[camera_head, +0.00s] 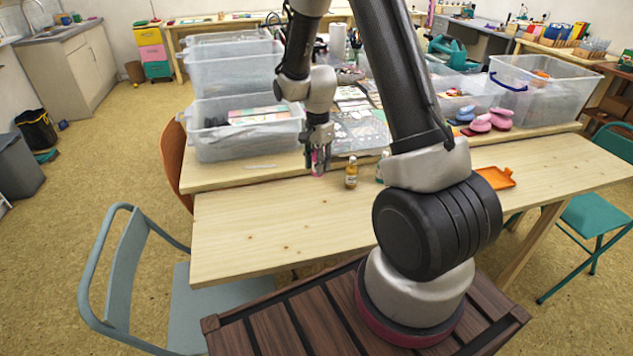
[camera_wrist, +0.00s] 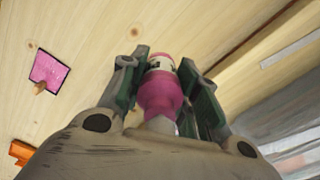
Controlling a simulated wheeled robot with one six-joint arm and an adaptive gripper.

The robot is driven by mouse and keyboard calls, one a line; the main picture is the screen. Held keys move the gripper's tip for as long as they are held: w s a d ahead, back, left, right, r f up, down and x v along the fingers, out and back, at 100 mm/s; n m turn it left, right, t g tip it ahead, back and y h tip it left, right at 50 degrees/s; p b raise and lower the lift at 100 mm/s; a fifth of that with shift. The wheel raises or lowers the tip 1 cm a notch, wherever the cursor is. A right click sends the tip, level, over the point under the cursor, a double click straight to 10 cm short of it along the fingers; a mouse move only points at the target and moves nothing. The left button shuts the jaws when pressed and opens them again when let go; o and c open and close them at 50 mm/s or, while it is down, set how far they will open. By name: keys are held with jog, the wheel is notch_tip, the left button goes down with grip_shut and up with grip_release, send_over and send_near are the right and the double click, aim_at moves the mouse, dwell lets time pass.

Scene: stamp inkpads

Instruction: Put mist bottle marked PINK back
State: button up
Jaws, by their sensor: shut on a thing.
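My gripper (camera_head: 318,150) points down over the front wooden table and is shut on a pink bottle (camera_head: 317,161). In the wrist view the pink bottle (camera_wrist: 165,95) sits between the two fingers (camera_wrist: 164,62). It has a pale label with dark marks, too small to read. I cannot tell whether its base touches the table. A small yellow-amber bottle (camera_head: 351,172) stands on the table just right of my gripper. Beside it another pale greenish bottle (camera_head: 381,166) is partly hidden by my arm.
In the wrist view a pink square (camera_wrist: 50,72) with a small brown piece lies on bare wood. An orange tray (camera_head: 497,178) lies on the table's right. A clear bin (camera_head: 247,140) stands behind my gripper to the left. The table's left (camera_head: 250,225) is clear.

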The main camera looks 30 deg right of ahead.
notch_tip(320, 180, down, 7)
jog(key=shift+r, duration=0.1)
dwell(0.4)
jog(key=o, duration=1.1)
jog(key=shift+o, duration=0.2)
notch_tip(320, 180, up, 12)
jog(key=shift+r, duration=0.15)
jog(key=s+r+n+t, duration=0.2)
jog(key=s+r+n, duration=0.4)
jog(key=r, duration=0.7)
jog(key=s+r+n+t, duration=0.1)
jog(key=s+r+n, duration=0.3)
jog(key=s, duration=0.6)
jog(key=s+r+n+t, duration=0.1)
jog(key=s+r+n, duration=0.3)
jog(key=s, duration=0.6)
notch_tip(320, 180, up, 2)
jog(key=shift+s+n, duration=0.3)
jog(key=shift+n, duration=0.1)
